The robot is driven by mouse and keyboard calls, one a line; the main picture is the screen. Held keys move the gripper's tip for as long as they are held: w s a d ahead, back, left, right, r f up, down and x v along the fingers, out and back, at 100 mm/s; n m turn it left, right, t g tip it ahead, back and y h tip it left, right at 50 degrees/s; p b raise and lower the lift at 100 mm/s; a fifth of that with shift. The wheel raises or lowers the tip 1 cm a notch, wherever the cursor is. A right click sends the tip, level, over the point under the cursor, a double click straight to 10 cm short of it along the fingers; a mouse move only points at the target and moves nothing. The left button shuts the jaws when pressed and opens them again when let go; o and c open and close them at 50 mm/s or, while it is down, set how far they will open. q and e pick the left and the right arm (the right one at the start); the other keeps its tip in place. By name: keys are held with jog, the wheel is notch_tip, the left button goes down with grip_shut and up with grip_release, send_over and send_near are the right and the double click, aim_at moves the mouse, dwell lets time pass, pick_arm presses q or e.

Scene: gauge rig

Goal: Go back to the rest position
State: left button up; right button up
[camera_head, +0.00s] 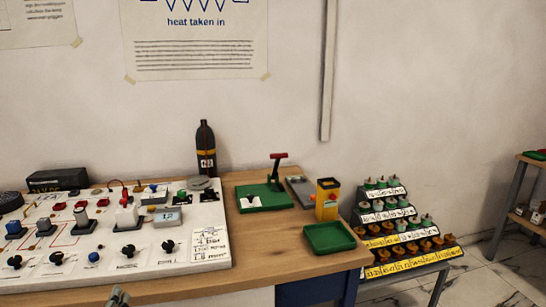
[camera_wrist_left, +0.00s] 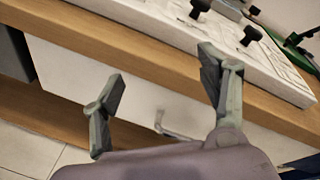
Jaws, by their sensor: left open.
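My left gripper (camera_wrist_left: 160,100) fills the front of the left wrist view. Its two grey-green fingers are spread apart with nothing between them. It is in front of the workbench's front edge, with a white drawer front and its handle (camera_wrist_left: 165,125) behind it. In the head view only a small tip of the left gripper (camera_head: 118,298) shows at the bottom edge, near the front of the bench. My right gripper is in neither view.
The wooden bench (camera_head: 280,262) carries a white panel (camera_head: 205,225) with several knobs, a dark bottle (camera_head: 206,150), a green lever base (camera_head: 263,197), a yellow box (camera_head: 327,199) and a green tray (camera_head: 329,237). A stepped rack (camera_head: 410,258) stands right of the bench.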

pick_arm(q)
jog(key=s+d+f+n+g+h, duration=0.2)
jog(key=s+d+f+n+g, duration=0.3)
jog(key=s+n, duration=0.35)
jog(key=s+d+f+n+g+h, duration=0.1)
jog(key=s+d+f+n+g, duration=0.1)
jog(key=s+d+f+n, duration=0.55)
jog(key=s+d+f+n+g+h, duration=0.25)
jog(key=s+d+n+g, duration=0.2)
jog(key=s+n, duration=0.5)
notch_tip(320, 180, down, 23)
jog(key=s+m+p, duration=0.2)
jog(key=s+a+f+g+p, duration=0.2)
jog(key=s+a+f, duration=0.1)
jog(key=s+f, duration=1.2)
jog(key=shift+s+f+y, duration=0.25)
jog(key=shift+s+y, duration=0.2)
jog(key=shift+s, duration=0.8)
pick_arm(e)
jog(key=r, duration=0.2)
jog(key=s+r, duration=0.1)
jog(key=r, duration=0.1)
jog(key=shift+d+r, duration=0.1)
pick_arm(q)
jog(key=shift+m, duration=0.25)
jog(key=shift+c, duration=0.3)
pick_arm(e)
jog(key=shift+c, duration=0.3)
